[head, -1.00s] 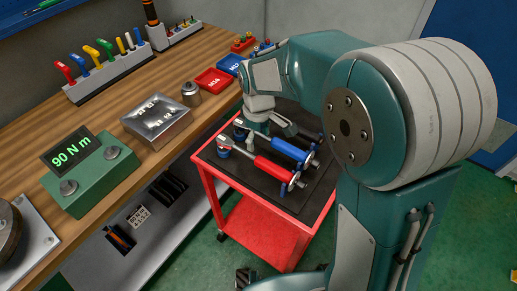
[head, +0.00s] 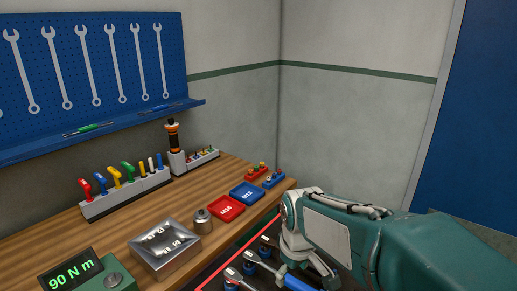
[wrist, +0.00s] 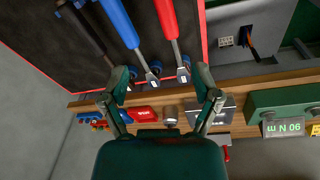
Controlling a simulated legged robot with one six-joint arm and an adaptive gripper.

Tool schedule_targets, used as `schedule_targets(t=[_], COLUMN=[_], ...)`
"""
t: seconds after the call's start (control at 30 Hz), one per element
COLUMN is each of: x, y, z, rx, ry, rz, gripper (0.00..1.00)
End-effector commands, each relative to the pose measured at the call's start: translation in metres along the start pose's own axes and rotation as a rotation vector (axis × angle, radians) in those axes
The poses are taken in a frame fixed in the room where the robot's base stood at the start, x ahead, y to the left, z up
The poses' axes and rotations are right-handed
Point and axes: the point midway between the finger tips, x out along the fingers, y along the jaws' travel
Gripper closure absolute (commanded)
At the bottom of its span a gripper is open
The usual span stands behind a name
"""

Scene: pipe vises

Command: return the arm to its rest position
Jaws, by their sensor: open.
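My arm (head: 400,245) reaches in from the lower right of the head view, with its pale wrist end near the bottom centre. My gripper (wrist: 161,82) shows in the wrist view with its two fingers spread apart and nothing between them. Beyond the fingertips are the heads of a blue-handled wrench (wrist: 119,22) and a red-handled wrench (wrist: 167,18), lying on the dark cart top (wrist: 50,60). In the head view the gripper is low and partly cut off by the bottom edge, close to the wrenches.
The wooden bench (head: 110,232) runs along the left, with a red tray (head: 222,209), a blue tray (head: 247,194), a metal box (head: 164,248) and a green torque display (head: 80,275). A blue wrench board (head: 90,75) hangs above. The space above the cart looks clear.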

Motion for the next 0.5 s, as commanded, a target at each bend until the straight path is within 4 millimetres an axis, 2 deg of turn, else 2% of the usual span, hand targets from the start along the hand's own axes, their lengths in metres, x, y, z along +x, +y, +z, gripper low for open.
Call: schedule_targets(t=[0.03,0.2,0.5], x=[-0.013,-0.042,-0.072], y=[0.001,0.001,-0.011], z=[0.013,0.052,0.122], rx=[0.048,0.208,0.483], ry=[0.028,0.108,0.255], rz=[0.015,0.056,0.115], gripper=[0.20,0.20,0.20])
